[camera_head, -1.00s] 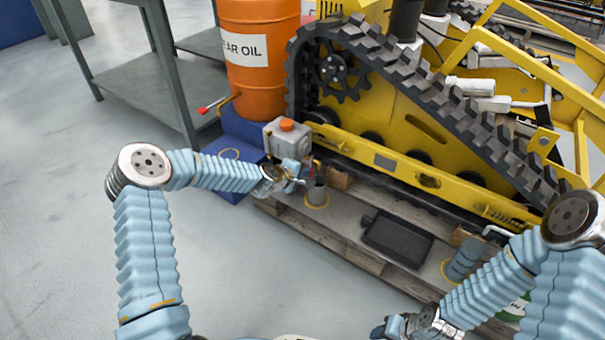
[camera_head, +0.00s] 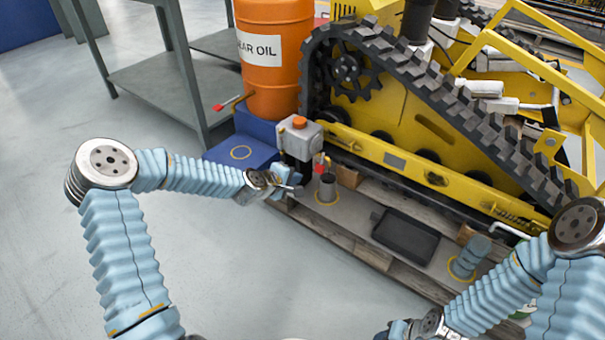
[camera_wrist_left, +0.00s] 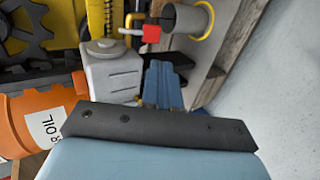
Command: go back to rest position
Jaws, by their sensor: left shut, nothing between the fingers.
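My left gripper (camera_head: 288,184) is shut and empty, low in front of the grey canister with an orange cap (camera_head: 299,138). In the left wrist view its blue fingers (camera_wrist_left: 162,88) are together, with the canister (camera_wrist_left: 108,68) beyond them to the left. My right gripper (camera_head: 392,330) is at the bottom edge of the head view; its fingers are too small and cut off to read. A grey cup (camera_head: 327,188) stands in a yellow ring on the pallet, just right of the left gripper. A red-tipped part (camera_head: 319,161) shows behind the cup.
The pallet (camera_head: 345,240) also bears a black tray (camera_head: 404,236) and a grey-blue cylinder (camera_head: 470,257). The yellow tracked machine (camera_head: 400,130) stands behind. An orange oil drum (camera_head: 275,80) is on a blue base (camera_head: 240,150). The floor at left (camera_head: 60,130) is clear.

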